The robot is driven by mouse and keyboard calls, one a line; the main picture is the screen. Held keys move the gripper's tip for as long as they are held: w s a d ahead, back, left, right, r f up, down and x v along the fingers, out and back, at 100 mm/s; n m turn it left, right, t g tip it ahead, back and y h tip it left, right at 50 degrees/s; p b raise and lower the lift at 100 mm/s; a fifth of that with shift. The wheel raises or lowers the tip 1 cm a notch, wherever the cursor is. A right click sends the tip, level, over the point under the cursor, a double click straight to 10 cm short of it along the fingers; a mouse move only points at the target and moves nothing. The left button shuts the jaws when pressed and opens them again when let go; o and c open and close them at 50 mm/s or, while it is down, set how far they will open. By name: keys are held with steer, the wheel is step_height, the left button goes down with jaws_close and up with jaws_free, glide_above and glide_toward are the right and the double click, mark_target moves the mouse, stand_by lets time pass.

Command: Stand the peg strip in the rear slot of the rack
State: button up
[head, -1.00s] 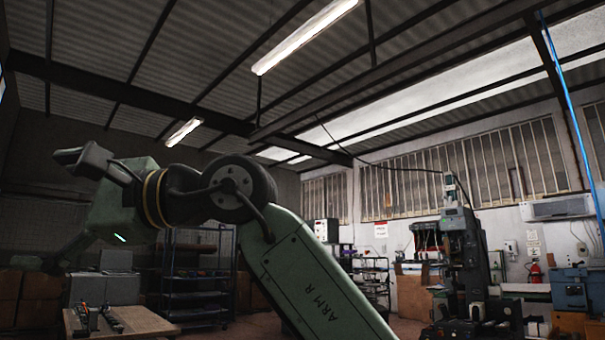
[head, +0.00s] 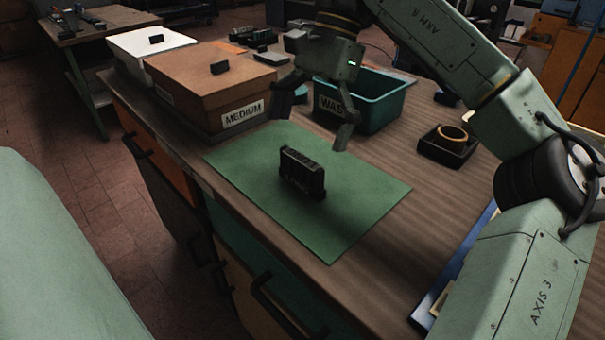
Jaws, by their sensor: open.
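A black ridged block (head: 302,174) stands upright on the green mat (head: 345,225) in the head view. It looks like the rack; I cannot tell whether a peg strip is in it, or make out its separate slots. I cannot identify a separate peg strip anywhere else. My gripper (head: 314,126) points down beyond the block, over the far part of the mat.
A brown box (head: 180,85) marked MEDIUM and a white box (head: 125,48) stand at the left. A teal waste bin (head: 385,110) is behind my gripper. A black tray (head: 432,152) with a tan ring (head: 452,133) lies right. The near mat is clear.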

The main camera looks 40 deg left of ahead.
mark_target(302, 158)
steer(key=shift+w+d+x, duration=0.15)
steer(key=shift+x, duration=1.35)
steer(key=shift+w+d+x, duration=0.1)
steer(key=shift+x, duration=1.35)
steer(key=shift+f, duration=0.15)
steer(key=shift+c, duration=0.4)
steer(key=c, duration=1.1)
steer(key=shift+p, duration=0.3)
